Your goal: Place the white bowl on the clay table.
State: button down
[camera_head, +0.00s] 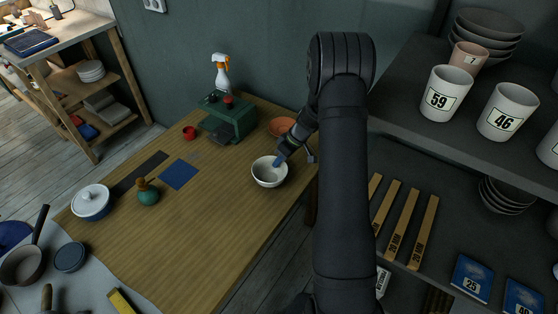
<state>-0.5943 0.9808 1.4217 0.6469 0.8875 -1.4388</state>
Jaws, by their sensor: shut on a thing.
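The white bowl (268,178) is at the right side of the wooden table with the tan, ribbed top (215,214), near its right edge. My gripper (281,161) reaches down from the upper right and is shut on the bowl's far right rim. The bowl looks upright. I cannot tell whether its base touches the tabletop or hangs just above it. No label in view marks which surface is the clay table.
A green machine (229,118), a spray bottle (221,73), a red cup (190,132) and an orange dish (283,126) stand behind the bowl. Shelves with numbered cups (446,93) flank the right. The table's middle front is clear.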

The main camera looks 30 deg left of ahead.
jog(key=shift+f, duration=0.1)
jog(key=c, duration=1.6)
grip_release()
jog(key=r, duration=0.6)
jog(key=w+d+r, duration=0.1)
jog(key=r, duration=0.3)
jog(key=shift+f, duration=0.1)
